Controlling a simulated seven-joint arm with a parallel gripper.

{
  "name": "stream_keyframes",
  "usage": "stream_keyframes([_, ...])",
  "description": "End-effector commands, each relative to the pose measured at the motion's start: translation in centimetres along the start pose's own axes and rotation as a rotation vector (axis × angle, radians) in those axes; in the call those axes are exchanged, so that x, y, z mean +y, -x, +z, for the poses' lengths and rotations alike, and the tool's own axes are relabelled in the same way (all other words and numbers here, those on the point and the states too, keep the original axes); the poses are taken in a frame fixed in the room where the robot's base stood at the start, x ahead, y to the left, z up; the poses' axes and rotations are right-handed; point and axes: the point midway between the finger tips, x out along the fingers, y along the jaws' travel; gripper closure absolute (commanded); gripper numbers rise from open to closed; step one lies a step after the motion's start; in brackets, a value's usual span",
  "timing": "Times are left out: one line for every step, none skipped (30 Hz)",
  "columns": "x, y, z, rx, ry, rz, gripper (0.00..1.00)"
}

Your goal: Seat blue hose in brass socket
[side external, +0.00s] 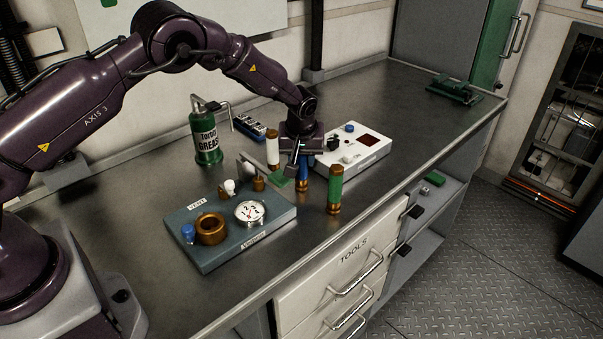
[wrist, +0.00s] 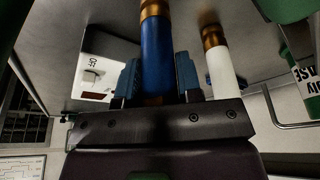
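The blue hose (side external: 303,170) is an upright blue cylinder with brass ends, over the middle of the bench. In the wrist view the blue hose (wrist: 157,55) runs between my gripper's two blue fingers, which lie close against both its sides. My gripper (side external: 301,157) points down around its upper part and hides its top in the side view; I cannot tell whether its lower end touches the bench. The brass socket (side external: 200,228) is an open ring on the blue-grey panel (side external: 230,253), at the lower left, apart from the hose. A blue knob (side external: 188,232) sits beside it.
A green hose (side external: 335,186) and a white hose (side external: 272,147) stand nearby; the white hose also shows in the wrist view (wrist: 220,70). The panel carries a gauge (side external: 249,211) and small valves. A white box (side external: 352,153) stands behind, a green grease can (side external: 205,138) to the left.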

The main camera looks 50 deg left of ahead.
Motion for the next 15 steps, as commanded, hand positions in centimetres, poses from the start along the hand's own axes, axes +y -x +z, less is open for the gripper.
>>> stream_keyframes([0.0, 0.1, 0.0, 0.001, 0.000, 0.001, 0.97])
stream_keyframes([0.0, 0.1, 0.0, 0.001, 0.000, 0.001, 0.97])
stream_keyframes([0.0, 0.1, 0.0, 0.001, 0.000, 0.001, 0.97])
stream_keyframes([0.0, 0.1, 0.0, 0.001, 0.000, 0.001, 0.97])
stream_keyframes([0.0, 0.1, 0.0, 0.001, 0.000, 0.001, 0.97])
stream_keyframes([0.0, 0.1, -0.1, 0.001, 0.000, 0.001, 0.97])
stream_keyframes([0.0, 0.2, -0.1, 0.001, 0.000, 0.001, 0.97])
stream_keyframes([0.0, 0.3, -0.1, 0.001, 0.000, 0.001, 0.97])
stream_keyframes([0.1, 0.6, -0.2, 0.002, 0.000, 0.001, 0.97])
stream_keyframes([0.1, 0.9, -0.3, 0.002, 0.001, 0.002, 0.97])
stream_keyframes([0.1, 1.3, -0.5, 0.003, 0.001, 0.003, 0.97])
stream_keyframes([0.1, 2.0, -0.7, 0.004, 0.001, 0.004, 0.97])
stream_keyframes([0.1, 2.5, -0.8, 0.004, 0.001, 0.004, 0.97])
stream_keyframes([0.1, 3.1, -1.0, 0.004, 0.002, 0.005, 0.97])
stream_keyframes([0.1, 3.9, -1.3, 0.004, 0.002, 0.005, 0.97])
